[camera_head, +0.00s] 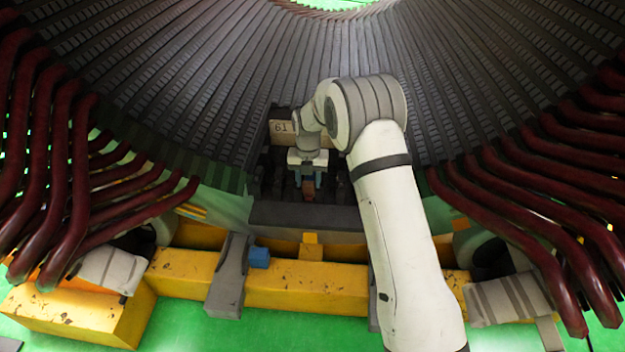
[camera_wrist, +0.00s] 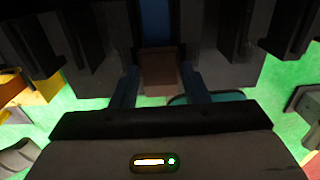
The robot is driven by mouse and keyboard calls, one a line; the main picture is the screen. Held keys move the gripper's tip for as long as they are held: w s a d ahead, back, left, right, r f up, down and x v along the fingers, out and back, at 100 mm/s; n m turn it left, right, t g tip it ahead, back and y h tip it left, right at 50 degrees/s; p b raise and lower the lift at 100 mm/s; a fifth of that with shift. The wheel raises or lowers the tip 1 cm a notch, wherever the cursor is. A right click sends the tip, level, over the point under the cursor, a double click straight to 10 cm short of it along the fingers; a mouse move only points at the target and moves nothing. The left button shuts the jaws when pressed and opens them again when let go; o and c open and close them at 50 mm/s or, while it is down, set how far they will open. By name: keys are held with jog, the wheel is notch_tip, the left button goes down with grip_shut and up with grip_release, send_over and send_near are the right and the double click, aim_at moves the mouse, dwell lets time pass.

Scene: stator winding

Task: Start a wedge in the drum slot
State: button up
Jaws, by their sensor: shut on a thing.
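The large grey drum (camera_head: 190,110) fills the upper head view, its inner wall lined with many narrow slots. My gripper (camera_head: 308,180) is low at the drum's front edge, below the middle of the wall. It is shut on a small brown wedge (camera_head: 308,189). In the wrist view, the wedge (camera_wrist: 160,70) sits between the two dark blue fingers (camera_wrist: 158,88), in line with a blue strip (camera_wrist: 154,24) between dark drum teeth. The wedge's far end is close to the teeth; I cannot tell whether it is inside the slot.
A tan numbered block (camera_head: 283,131) is behind my wrist. Dark red bent bars (camera_head: 70,180) crowd the left, and more (camera_head: 540,200) crowd the right. A yellow beam (camera_head: 305,290) with a small blue block (camera_head: 259,257) lies in front. The green floor (camera_head: 180,335) shows below.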

jog(key=o, duration=1.1)
jog(key=shift+f, duration=0.1)
jog(key=shift+c, duration=0.2)
notch_tip(320, 180, up, 8)
jog(key=shift+w+f+p, duration=0.1)
jog(key=shift+f+p, duration=0.15)
jog(key=shift+p, duration=0.3)
jog(key=shift+r, duration=0.25)
